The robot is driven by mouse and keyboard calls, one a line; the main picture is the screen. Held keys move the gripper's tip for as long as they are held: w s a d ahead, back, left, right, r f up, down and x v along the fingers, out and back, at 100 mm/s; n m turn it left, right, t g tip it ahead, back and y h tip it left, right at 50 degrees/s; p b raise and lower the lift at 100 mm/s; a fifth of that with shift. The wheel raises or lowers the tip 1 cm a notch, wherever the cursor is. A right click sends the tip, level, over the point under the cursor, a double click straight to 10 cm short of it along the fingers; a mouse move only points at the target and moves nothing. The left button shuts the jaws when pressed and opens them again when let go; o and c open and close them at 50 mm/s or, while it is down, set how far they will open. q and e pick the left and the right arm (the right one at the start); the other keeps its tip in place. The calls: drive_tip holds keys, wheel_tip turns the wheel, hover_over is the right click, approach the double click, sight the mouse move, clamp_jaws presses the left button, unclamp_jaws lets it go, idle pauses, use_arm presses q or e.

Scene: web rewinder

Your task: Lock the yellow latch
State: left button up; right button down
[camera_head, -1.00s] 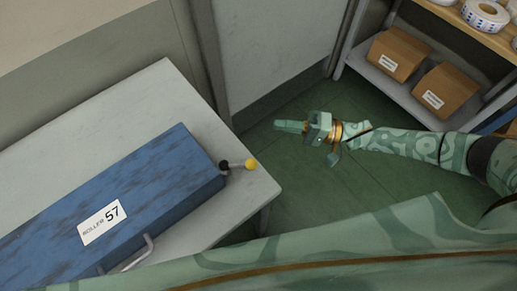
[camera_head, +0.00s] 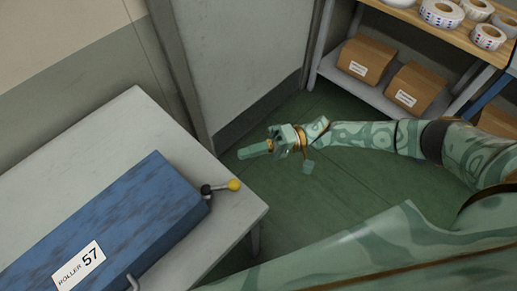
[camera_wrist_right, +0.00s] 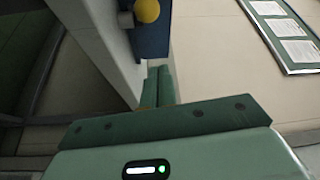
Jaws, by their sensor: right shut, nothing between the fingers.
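The yellow latch (camera_head: 234,185) is a yellow ball knob on a short grey lever with a black pivot. It sticks out from the right end of a blue box (camera_head: 120,220) labelled "ROLLER 57". My right gripper (camera_head: 243,153) is shut and empty, above and slightly right of the knob in the head view, apart from it. In the right wrist view the yellow knob (camera_wrist_right: 147,11) shows at the top, beyond my shut green fingers (camera_wrist_right: 158,86). My left gripper is not in view.
The blue box lies on a light grey table (camera_head: 130,115) whose right corner is near the knob. A shelf (camera_head: 375,90) with cardboard boxes and tape rolls stands at the upper right. Green floor (camera_head: 310,205) lies open between table and shelf. A grey wall panel (camera_head: 240,60) stands behind.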

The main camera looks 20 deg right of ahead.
sight(220, 188)
drive_tip(key=a, duration=0.5)
drive_tip(key=shift+a+r, duration=0.25)
drive_tip(key=shift+a, duration=0.1)
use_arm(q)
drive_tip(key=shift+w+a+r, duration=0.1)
use_arm(e)
drive_tip(key=shift+s+d+f, duration=0.15)
drive_tip(key=shift+s+d, duration=0.05)
drive_tip(key=shift+s, duration=0.4)
drive_tip(key=shift+s+d+f, duration=0.15)
drive_tip(key=shift+s+d, duration=0.1)
drive_tip(key=shift+s, duration=0.35)
drive_tip(key=shift+s+d+f, duration=0.15)
drive_tip(key=shift+s+d, duration=0.05)
drive_tip(key=shift+s, duration=0.4)
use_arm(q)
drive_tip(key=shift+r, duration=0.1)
